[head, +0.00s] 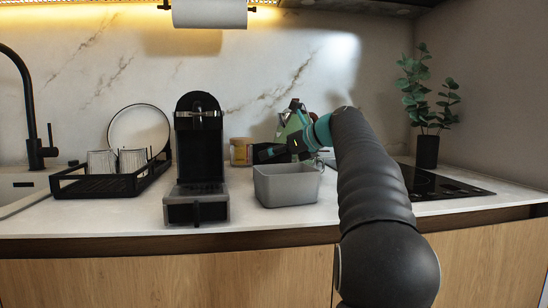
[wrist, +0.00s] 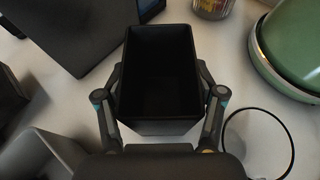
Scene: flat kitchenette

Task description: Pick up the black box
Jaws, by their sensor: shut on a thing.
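The black box (wrist: 160,75) is an open-topped, empty rectangular container. In the wrist view it sits between the two fingers of my gripper (wrist: 160,112), which press on its left and right sides near the front. In the head view my gripper (head: 284,150) is behind and above the grey bin. The black box cannot be clearly told from the dark fingers there, and its lower part is hidden. I cannot tell whether it touches the counter.
A grey bin (head: 287,185) stands in front of my gripper; it also shows in the wrist view (wrist: 50,158). A black coffee machine (head: 198,150) is to the left. A green kettle (wrist: 297,45) is close on the right. A jar (head: 241,152) stands behind.

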